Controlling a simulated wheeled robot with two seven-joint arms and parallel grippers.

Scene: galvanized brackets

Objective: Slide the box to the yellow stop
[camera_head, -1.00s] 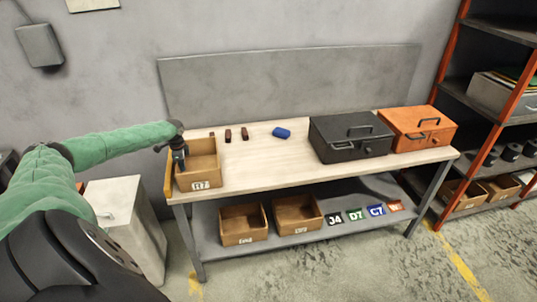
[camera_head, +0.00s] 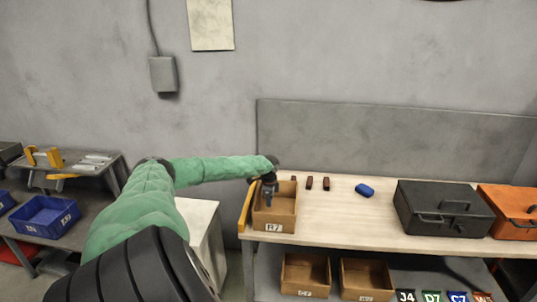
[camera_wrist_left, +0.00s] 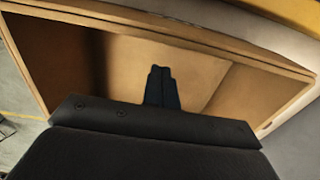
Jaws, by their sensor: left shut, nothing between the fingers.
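The box (camera_head: 274,226) is an open-topped brown bin with a white label on its front. It stands upright at the left end of the workbench. The yellow stop (camera_head: 245,207) is a bar along the bench's left edge, right beside the box; I cannot tell whether they touch. It also shows at the top right of the left wrist view (camera_wrist_left: 293,14). My left gripper (camera_head: 268,192) points down into the box. In the left wrist view its dark fingers (camera_wrist_left: 161,86) are shut together and empty, within the box walls (camera_wrist_left: 225,45). My right gripper is not in view.
Several dark red pieces (camera_head: 309,183) and a blue item (camera_head: 364,190) lie on the bench right of the box. A black case (camera_head: 440,208) and an orange case (camera_head: 510,215) stand farther right. Brown bins (camera_head: 305,274) sit on the lower shelf.

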